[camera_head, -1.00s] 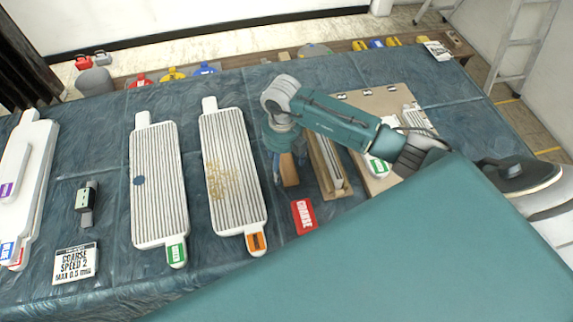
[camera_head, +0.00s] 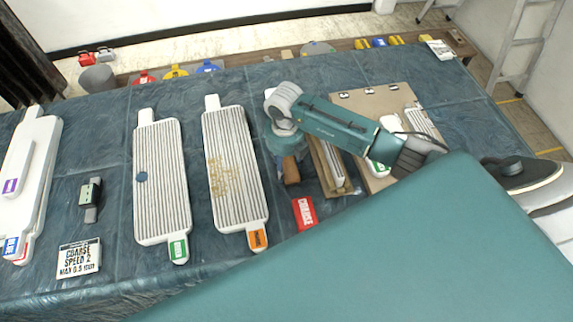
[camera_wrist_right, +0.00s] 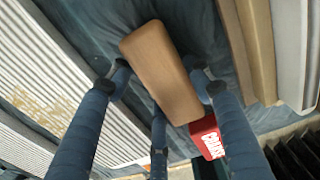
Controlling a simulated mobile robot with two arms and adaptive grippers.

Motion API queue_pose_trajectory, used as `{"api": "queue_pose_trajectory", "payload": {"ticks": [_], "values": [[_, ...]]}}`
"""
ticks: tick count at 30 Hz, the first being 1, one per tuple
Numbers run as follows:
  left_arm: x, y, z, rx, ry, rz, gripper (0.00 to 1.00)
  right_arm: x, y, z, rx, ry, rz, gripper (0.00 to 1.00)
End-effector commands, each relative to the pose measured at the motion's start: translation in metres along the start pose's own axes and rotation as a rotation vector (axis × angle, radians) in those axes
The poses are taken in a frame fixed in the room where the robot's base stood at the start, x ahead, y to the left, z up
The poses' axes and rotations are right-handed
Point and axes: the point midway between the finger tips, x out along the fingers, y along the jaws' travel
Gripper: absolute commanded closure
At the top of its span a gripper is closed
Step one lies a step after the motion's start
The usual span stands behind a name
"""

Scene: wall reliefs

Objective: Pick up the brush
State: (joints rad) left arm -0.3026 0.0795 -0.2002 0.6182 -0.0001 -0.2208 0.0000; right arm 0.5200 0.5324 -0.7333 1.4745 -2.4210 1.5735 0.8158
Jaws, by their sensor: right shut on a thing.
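The brush shows as a plain brown wooden block with rounded corners (camera_wrist_right: 163,72) in the right wrist view. In the head view its brown end (camera_head: 291,173) shows just below my right gripper (camera_head: 287,150), between the striped panel with yellow stains and a wooden frame. The blue fingers of my right gripper (camera_wrist_right: 162,88) are closed around the block, with fingertips at both long sides and a third finger near its lower end. I see no bristles. I cannot tell whether it touches the table. My left gripper is in neither view.
A red COARSE card (camera_head: 304,213) lies close to the brush. The stained striped panel (camera_head: 234,165) is to the left and the wooden frame (camera_head: 329,165) to the right. A brown board (camera_head: 365,100) lies beyond. Blue covered table (camera_head: 108,200) shows between the panels.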

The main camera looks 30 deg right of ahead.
Motion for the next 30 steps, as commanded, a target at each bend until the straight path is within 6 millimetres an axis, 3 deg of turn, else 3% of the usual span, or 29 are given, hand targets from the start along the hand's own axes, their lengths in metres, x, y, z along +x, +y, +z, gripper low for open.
{"api": "queue_pose_trajectory", "payload": {"ticks": [8,21,30], "values": [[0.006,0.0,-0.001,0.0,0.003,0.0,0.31,-0.025,0.0,0.002,-0.002,-0.006,0.002,0.79],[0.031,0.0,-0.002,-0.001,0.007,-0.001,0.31,-0.13,0.0,0.002,-0.001,-0.008,0.002,0.79],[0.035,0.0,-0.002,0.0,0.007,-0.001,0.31,-0.185,-0.001,0.002,0.0,-0.006,0.0,0.79]]}}
